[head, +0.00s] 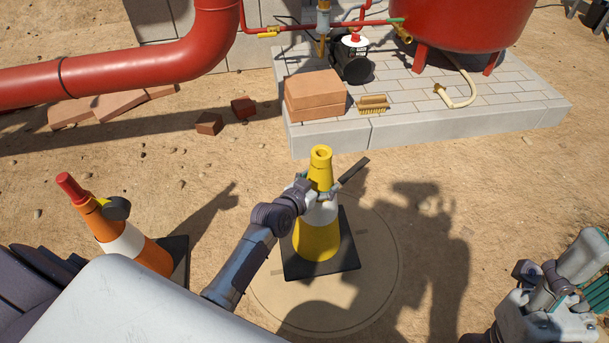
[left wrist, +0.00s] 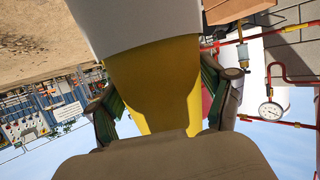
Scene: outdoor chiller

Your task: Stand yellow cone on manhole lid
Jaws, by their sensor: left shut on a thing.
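The yellow cone (head: 317,241) has a white band and a square black base (head: 346,262). It stands upright over the round, sand-coloured manhole lid (head: 375,290), with its base within the lid's outline, left of centre. I cannot tell whether the base touches the lid. My left gripper (head: 318,191) is shut on the cone's upper part, above the white band. In the left wrist view the cone (left wrist: 155,80) fills the middle between my fingers. My right gripper (head: 548,285) is at the lower right, away from the cone; its finger opening is unclear.
An orange cone (head: 101,221) with a red top stands at the left, a dark round thing against it. Beyond the lid is a paved plinth (head: 422,128) with bricks (head: 315,92), a brush (head: 373,104) and a red tank (head: 465,18). Sandy ground around the lid is mostly clear.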

